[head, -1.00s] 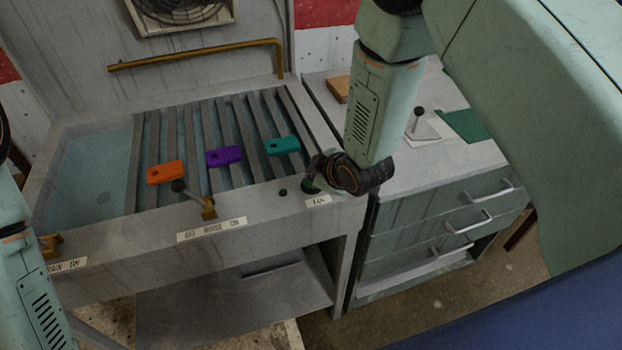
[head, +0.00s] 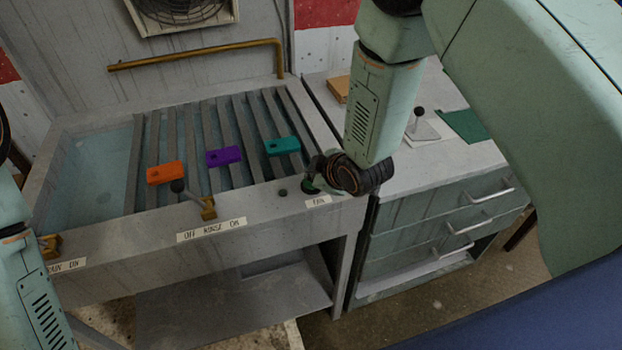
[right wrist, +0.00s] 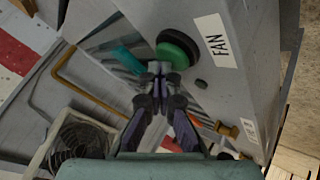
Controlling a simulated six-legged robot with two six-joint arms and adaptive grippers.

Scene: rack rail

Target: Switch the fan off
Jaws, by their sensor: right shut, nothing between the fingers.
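A round green push button (right wrist: 178,50) in a dark collar sits beside the FAN label (right wrist: 215,42) in the right wrist view. In the head view the FAN label (head: 318,201) is on the sink's front ledge, and my gripper partly hides the button. My right gripper (head: 313,182) is shut and empty at the button. Its fingertips (right wrist: 160,68) overlap the button's edge in the right wrist view; I cannot tell whether they touch it. The fan (head: 185,8) is on the back wall, cut by the frame; whether it turns is unclear. My left gripper is out of view.
A rinse lever (head: 190,196) with a dark knob stands on the ledge left of the button. Orange (head: 165,172), purple (head: 224,157) and teal (head: 282,146) blocks lie on the slatted rack. A brass rail (head: 200,55) runs behind. A drawer cabinet (head: 440,220) stands at right.

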